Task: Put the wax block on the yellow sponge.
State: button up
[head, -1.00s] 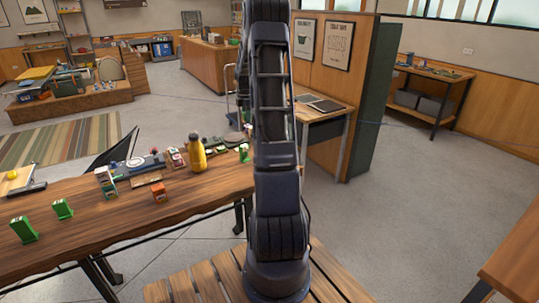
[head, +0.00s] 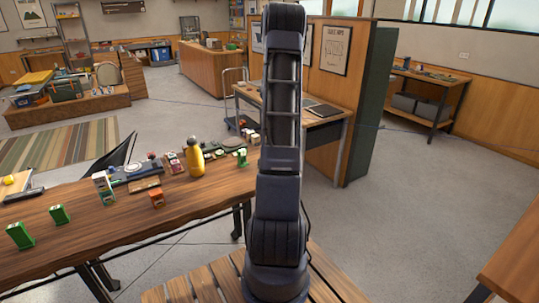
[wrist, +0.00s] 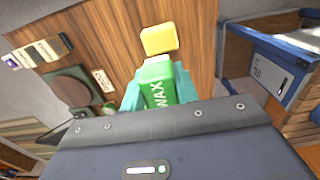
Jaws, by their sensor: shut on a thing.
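In the wrist view, my gripper (wrist: 159,90) is shut on a green wax block (wrist: 158,92) with white lettering that reads WAX. The teal fingers sit on either side of the block. A yellow sponge (wrist: 160,39) lies on the brown wooden surface, just beyond the block in the picture. I cannot tell the height gap between block and sponge. In the head view my arm hides the gripper, and I cannot make out the held block there.
In the wrist view, a dark round disc (wrist: 70,90) and a small labelled box (wrist: 103,80) are left of the sponge. In the head view, a yellow bottle (head: 194,158) and several small boxes stand on the long table (head: 110,232).

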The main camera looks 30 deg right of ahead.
notch_tip(320, 180, down, 12)
jog(key=shift+r, duration=0.1)
dwell(0.5)
jog(key=o, duration=1)
jog(key=shift+c, duration=0.2)
